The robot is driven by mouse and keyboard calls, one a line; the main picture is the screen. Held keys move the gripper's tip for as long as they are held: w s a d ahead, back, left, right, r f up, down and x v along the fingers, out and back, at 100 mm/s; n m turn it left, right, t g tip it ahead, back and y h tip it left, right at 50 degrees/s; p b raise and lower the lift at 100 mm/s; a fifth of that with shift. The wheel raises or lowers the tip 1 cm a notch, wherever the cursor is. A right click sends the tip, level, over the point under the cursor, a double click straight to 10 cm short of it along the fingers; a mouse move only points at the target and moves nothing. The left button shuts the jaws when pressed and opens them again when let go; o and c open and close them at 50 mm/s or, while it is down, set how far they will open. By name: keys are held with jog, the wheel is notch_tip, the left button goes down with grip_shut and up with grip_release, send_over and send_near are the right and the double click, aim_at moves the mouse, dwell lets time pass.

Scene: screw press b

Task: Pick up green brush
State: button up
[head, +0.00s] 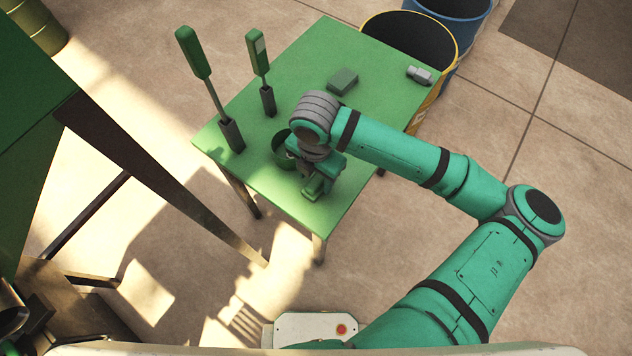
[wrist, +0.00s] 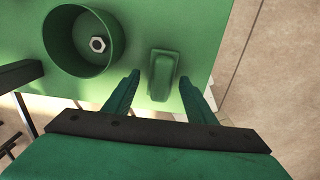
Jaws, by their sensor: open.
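A small green block with a raised rounded grip (wrist: 163,75), which looks like the green brush, lies on the green table (wrist: 205,40) in the wrist view. My gripper (wrist: 159,79) is open, with one finger on each side of the block in that picture. A gap shows between the block and each finger; I cannot tell how far above the table the fingertips are. In the head view my gripper (head: 317,185) is over the near part of the table, and the arm and hand hide much of this spot.
A green round bowl (wrist: 55,45) with a hex nut (wrist: 98,44) inside stands close left of the block. Two tall green-handled tools (head: 193,52) (head: 257,45) stand upright at the table's left. A dark green box (head: 342,81) and a grey part (head: 419,75) lie farther back.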

aim_at(317, 179)
jog(key=shift+d+f, duration=0.2)
jog(key=shift+f, duration=1.55)
jog(key=c, duration=1)
jog(key=shift+c, duration=0.2)
jog(key=shift+r, duration=0.15)
